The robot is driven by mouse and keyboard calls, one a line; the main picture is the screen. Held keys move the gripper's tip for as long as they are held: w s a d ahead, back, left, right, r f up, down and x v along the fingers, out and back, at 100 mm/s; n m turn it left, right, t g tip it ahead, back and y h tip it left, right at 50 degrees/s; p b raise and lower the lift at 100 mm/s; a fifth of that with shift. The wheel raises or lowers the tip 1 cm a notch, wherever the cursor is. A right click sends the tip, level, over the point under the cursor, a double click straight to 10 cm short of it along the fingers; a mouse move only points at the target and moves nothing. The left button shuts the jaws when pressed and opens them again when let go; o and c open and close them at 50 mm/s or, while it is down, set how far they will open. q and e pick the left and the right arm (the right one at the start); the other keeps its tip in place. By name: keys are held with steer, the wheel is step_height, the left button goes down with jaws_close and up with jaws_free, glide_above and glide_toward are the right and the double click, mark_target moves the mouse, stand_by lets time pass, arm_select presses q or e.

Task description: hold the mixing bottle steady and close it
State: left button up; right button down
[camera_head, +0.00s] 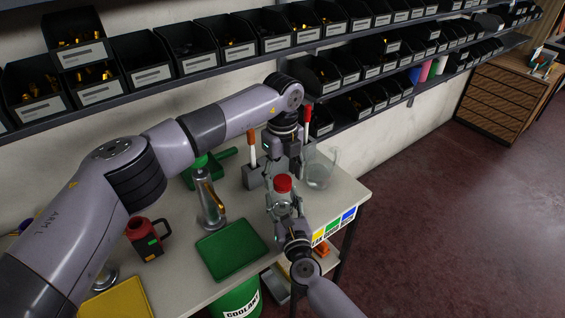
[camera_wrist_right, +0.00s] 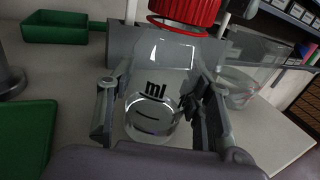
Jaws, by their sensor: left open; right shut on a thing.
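The mixing bottle (camera_head: 281,205) is clear, with "ml" marked on its side in the right wrist view (camera_wrist_right: 158,85). My right gripper (camera_head: 284,212) is shut around its body, with a finger on each side, and the bottle stands upright. The red cap (camera_head: 283,183) is at the top of the bottle; it also shows at the top edge of the right wrist view (camera_wrist_right: 186,10). I cannot tell how tightly it sits. My left gripper (camera_head: 280,168) is open and points down just above the cap. Its fingertips are partly hard to make out.
A grey tool holder (camera_head: 253,176) with red- and orange-handled tools and a clear beaker (camera_head: 319,170) stand close behind. Shelves of bins (camera_head: 225,62) run above.

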arm_select(q)
steer(key=shift+f, duration=0.4)
